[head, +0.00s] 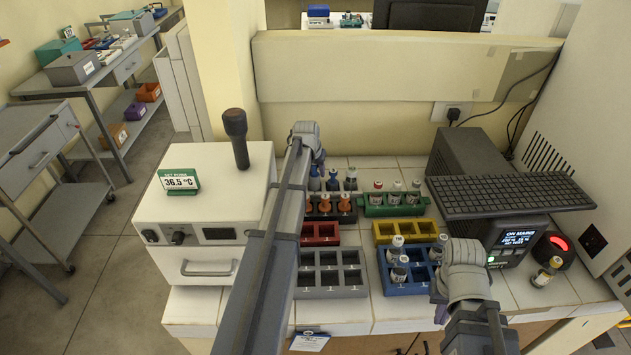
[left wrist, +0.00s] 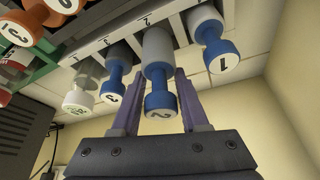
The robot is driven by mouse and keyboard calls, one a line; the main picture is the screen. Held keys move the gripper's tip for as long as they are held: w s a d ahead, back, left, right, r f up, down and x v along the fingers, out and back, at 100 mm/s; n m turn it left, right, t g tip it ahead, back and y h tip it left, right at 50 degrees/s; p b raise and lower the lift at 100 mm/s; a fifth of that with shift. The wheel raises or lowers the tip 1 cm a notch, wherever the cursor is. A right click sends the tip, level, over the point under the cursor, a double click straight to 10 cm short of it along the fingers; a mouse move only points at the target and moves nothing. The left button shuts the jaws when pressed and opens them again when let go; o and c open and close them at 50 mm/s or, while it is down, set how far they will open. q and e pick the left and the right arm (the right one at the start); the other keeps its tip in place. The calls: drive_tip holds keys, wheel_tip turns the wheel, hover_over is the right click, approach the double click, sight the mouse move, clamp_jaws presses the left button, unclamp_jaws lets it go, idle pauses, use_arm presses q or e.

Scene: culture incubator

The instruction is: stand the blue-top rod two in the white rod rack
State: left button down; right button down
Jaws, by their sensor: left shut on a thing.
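The blue-top rod two (left wrist: 160,104), with a grey shaft and a 2 on its cap, is between the fingers of my left gripper (left wrist: 157,100), which is shut on it. It lines up with the white rod rack (left wrist: 172,18), between blue-top rod one (left wrist: 221,56) and blue-top rod three (left wrist: 110,94), by the label 2. I cannot tell how deep its shaft sits. In the head view the blue-top rods (head: 315,181) show small at the back of the bench, beside my left wrist, with the rack mostly hidden. My right arm is at lower right; its fingertips are not clear.
A green rack (head: 408,210) with several vials, a yellow rack (head: 403,239), a blue rack (head: 394,290) and a grey rack (head: 327,293) stand on the bench. An incubator (head: 205,215) is at left, a keyboard (head: 512,193) at right.

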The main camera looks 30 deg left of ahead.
sight(315, 174)
use_arm(q)
drive_tip(key=shift+f+b, duration=1.25)
drive_tip(key=shift+f, duration=0.4)
drive_tip(key=shift+f, duration=0.2)
drive_tip(key=c, duration=0.7)
unclamp_jaws()
drive_tip(key=shift+r, duration=0.1)
drive_tip(key=p+v, duration=1.1)
drive_tip(key=v, duration=0.1)
drive_tip(key=shift+r, duration=0.2)
drive_tip(key=shift+f, duration=0.1)
